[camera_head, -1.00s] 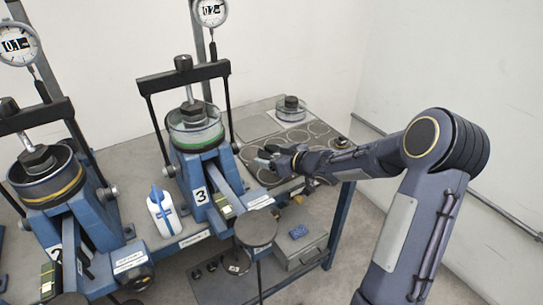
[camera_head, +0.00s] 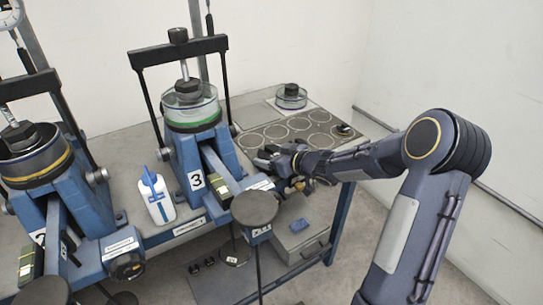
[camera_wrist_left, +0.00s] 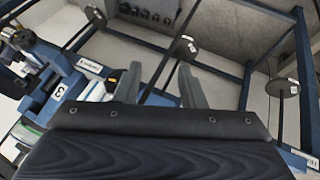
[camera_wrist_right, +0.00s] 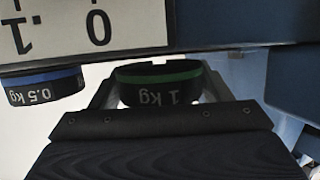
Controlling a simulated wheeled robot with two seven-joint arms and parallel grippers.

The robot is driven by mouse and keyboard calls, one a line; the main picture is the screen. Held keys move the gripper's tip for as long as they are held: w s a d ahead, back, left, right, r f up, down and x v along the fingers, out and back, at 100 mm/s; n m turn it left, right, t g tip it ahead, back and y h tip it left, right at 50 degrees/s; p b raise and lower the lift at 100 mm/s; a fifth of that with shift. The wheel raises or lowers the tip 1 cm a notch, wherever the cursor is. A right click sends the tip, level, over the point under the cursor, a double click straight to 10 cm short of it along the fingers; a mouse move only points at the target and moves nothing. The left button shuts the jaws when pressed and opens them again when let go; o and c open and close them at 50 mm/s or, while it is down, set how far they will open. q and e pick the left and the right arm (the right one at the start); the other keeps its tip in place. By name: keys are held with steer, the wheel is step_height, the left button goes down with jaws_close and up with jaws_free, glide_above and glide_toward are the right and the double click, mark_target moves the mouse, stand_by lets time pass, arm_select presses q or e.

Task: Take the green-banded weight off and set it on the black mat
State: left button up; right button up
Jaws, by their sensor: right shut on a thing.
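The green-banded weight (camera_wrist_right: 158,90), dark and marked 1 kg, sits between the fingers of my right gripper (camera_wrist_right: 160,88) in the right wrist view. It appears upside down there. In the head view my right gripper (camera_head: 268,158) is shut beside the arm of machine 3, near the edge of the bench; its fingers and the weight are too small to make out clearly. My left gripper (camera_wrist_left: 160,88) is open and empty in the left wrist view; it is outside the head view. A dark mat with circle outlines (camera_head: 263,126) lies on the bench behind the right gripper.
A blue-banded 0.5 kg weight (camera_wrist_right: 42,88) and a large numbered plate (camera_wrist_right: 75,27) are close to the right gripper. Blue machine 3 (camera_head: 190,160), a white bottle (camera_head: 157,200) and a round hanger plate (camera_head: 254,208) stand nearby.

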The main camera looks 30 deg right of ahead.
steer(key=shift+f, duration=0.25)
stand_by(0.8)
steer(key=o, duration=1.5)
steer(key=shift+o, duration=0.3)
steer(key=shift+s+f, duration=0.1)
steer(key=shift+f, duration=0.15)
steer(key=shift+r+p+v, duration=0.1)
steer(key=shift+p+v, duration=0.1)
steer(key=shift+v, duration=1.75)
steer(key=shift+r+p+v, duration=0.15)
steer(key=shift+p+v, duration=0.05)
steer(key=shift+v, duration=1.8)
